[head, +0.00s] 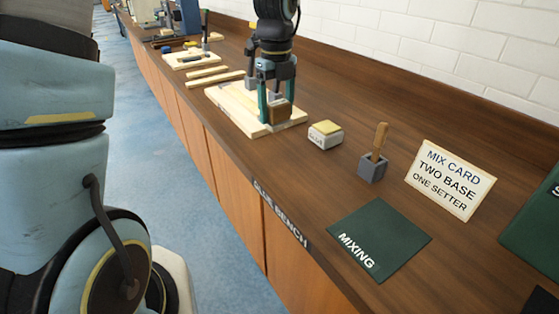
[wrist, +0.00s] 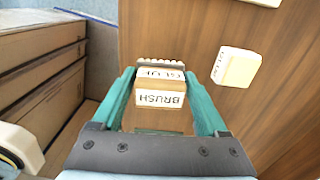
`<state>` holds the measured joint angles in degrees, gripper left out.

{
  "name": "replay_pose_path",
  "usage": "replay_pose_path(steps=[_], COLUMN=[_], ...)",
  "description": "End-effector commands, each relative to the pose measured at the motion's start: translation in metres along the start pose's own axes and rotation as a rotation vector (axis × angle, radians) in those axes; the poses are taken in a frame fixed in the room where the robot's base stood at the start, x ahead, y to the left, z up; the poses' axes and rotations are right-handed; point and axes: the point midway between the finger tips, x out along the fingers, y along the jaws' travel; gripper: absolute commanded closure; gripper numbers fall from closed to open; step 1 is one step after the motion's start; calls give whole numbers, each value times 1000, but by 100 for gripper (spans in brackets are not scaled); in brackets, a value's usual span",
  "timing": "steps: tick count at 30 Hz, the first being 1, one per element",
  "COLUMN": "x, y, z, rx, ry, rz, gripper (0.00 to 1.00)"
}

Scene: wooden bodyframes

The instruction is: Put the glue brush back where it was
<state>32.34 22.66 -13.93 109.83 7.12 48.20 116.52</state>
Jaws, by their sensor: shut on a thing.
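My gripper (head: 275,108) is shut on the glue brush, a brown wooden block (head: 279,113) in the head view. In the wrist view the brush (wrist: 160,98) sits between the two teal fingers, with white labels reading GLUE and BRUSH and a row of pale bristles at its far end. In the head view the brush overlaps the near end of a pale wooden frame (head: 232,104). I cannot tell whether it touches anything below. The gripper and brush hide part of the frame.
A small white block with a yellow top (head: 325,134) stands to the right, also in the wrist view (wrist: 235,67). Beyond are a grey holder with a wooden stick (head: 372,168), a mix card (head: 450,179) and a green MIXING mat (head: 375,238). Bare bench lies between them.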

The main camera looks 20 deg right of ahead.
Motion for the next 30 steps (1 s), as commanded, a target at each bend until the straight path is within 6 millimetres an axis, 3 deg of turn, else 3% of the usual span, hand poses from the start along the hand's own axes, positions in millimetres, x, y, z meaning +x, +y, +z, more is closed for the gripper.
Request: replay_pose_path(steps=[21,30], x=[91,98], y=[-2,-2], z=[-5,-4], rx=[45,43], ry=[1,-1], rz=[5,1], gripper=[84,84])
